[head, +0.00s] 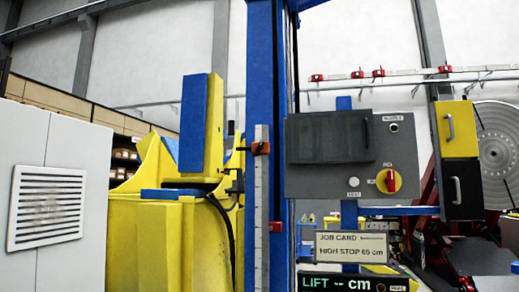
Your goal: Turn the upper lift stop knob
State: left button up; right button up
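A vertical pale scale (262,200) stands along the blue column, left of the control panel. An orange-red stop with a dark part, apparently the upper lift stop (260,148), sits near its top. The knob is too small to make out clearly. A job card (352,246) below the panel reads HIGH STOP and a value in cm, perhaps 65. The lift display (350,283) shows dashes before cm. Neither of my grippers is in view.
The blue column (265,70) rises beside the yellow positioner (165,235). The grey control panel (350,155) carries a red knob (388,181) on a yellow disc. A grey cabinet (90,170) stands at the left. A yellow and black box (458,130) hangs at the right.

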aim_at(261, 147)
jog(key=i+j+z, duration=0.45)
jog(key=j, duration=0.25)
jog(key=i+j+z, duration=0.2)
jog(key=j, duration=0.25)
jog(key=i+l, duration=0.05)
jog(key=i, duration=0.05)
